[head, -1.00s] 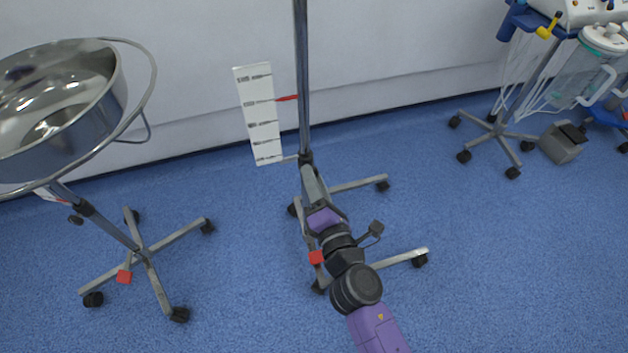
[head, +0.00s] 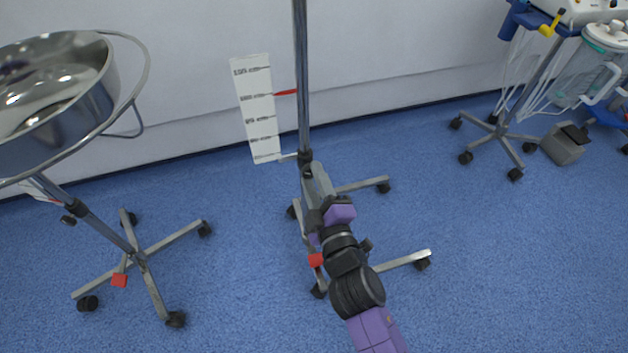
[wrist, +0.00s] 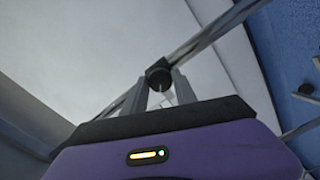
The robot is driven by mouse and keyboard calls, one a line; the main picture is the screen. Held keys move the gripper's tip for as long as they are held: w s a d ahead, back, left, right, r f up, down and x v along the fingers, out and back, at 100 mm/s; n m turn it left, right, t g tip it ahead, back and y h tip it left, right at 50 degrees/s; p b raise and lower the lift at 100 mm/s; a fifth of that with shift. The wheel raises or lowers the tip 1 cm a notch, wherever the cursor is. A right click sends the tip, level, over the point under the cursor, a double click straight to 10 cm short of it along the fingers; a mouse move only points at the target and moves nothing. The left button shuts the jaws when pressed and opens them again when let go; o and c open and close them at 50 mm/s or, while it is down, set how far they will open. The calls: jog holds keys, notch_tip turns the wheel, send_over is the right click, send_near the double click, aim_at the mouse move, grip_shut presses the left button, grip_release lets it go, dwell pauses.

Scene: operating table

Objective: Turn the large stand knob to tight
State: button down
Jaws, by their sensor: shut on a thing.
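The large stand knob (wrist: 158,73) is a dark knob on the shiny pole, in the upper middle of the wrist view. In the head view the dark joint (head: 306,158) sits low on the upright pole (head: 302,80), and my gripper hides much of it. My gripper (wrist: 161,88) reaches the pole from below, one grey finger on each side of the knob, shut on it. In the head view my gripper (head: 309,172) is small and partly hidden by my wrist.
A white scale card (head: 257,110) with a red pointer (head: 285,93) stands beside the pole. A steel basin stand (head: 75,125) is on the left. A wheeled equipment stand (head: 497,130) and a grey pedal box (head: 565,143) are at right. Blue floor between them is clear.

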jog(key=m, duration=0.2)
jog(key=m+b, duration=0.2)
jog(key=m, duration=0.1)
jog(key=shift+f+m, duration=0.25)
jog(key=shift+m, duration=0.05)
jog(key=shift+m+b, duration=1)
jog(key=shift+m, duration=1.2)
jog(key=c, duration=1)
grip_release()
jog(key=shift+r, duration=0.1)
jog(key=p+v, duration=0.3)
jog(key=v, duration=0.5)
